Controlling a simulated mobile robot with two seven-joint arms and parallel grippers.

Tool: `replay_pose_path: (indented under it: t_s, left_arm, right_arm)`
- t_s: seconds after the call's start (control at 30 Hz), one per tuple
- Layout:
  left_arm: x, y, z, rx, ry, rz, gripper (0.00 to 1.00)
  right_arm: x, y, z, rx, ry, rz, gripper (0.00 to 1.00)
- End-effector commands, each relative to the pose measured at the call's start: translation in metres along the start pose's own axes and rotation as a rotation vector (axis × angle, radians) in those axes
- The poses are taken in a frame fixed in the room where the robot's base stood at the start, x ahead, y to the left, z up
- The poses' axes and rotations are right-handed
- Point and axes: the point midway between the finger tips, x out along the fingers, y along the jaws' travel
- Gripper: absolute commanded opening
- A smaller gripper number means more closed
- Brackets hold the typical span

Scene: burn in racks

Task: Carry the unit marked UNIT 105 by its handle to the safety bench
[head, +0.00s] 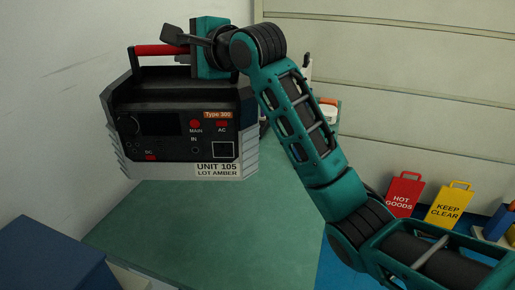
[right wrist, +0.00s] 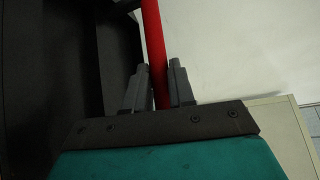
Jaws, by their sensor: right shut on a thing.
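The unit marked UNIT 105 (head: 180,125) is a black box with silver ribbed sides and a label reading UNIT 105, LOT AMBER. It hangs upright in the head view, in front of the green bench top (head: 225,225). Its red handle (head: 158,50) runs along the top. My right gripper (right wrist: 160,88) is shut on the red handle, which passes between its two fingers in the right wrist view. In the head view the fingers are partly hidden by the wrist. Whether the unit touches the bench is not clear; it appears above it. My left gripper is not in view.
A dark blue box (head: 50,255) stands at the lower left. A red HOT GOODS sign (head: 404,195) and a yellow KEEP CLEAR sign (head: 450,203) stand on the blue floor at right. Small items stand at the bench's far end, partly behind my arm. The near bench top is clear.

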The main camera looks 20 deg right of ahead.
Motion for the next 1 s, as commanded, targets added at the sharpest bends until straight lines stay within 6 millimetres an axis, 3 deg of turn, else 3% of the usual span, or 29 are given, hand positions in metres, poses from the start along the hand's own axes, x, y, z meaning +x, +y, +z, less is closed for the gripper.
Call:
replay_pose_path:
  t_s: [0.03,0.1,0.3,0.57,0.77,1.0]
  left_arm:
    - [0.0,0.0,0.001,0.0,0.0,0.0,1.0]
    - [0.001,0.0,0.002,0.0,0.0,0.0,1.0]
    - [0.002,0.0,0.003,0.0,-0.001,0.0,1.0]
    - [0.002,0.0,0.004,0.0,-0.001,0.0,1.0]
    - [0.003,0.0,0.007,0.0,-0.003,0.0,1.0]
    - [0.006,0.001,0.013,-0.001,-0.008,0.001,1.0]
  right_arm:
    - [-0.002,-0.02,0.007,-0.006,-0.018,-0.033,0.0]
    - [0.001,-0.028,0.011,-0.007,-0.03,-0.029,0.0]
    - [0.005,-0.043,0.018,-0.008,-0.053,-0.021,0.0]
    - [0.007,-0.05,0.022,-0.007,-0.063,-0.017,0.0]
    - [0.009,-0.035,0.018,-0.007,-0.061,-0.016,0.0]
    - [0.015,0.008,0.01,-0.007,-0.06,-0.015,0.0]
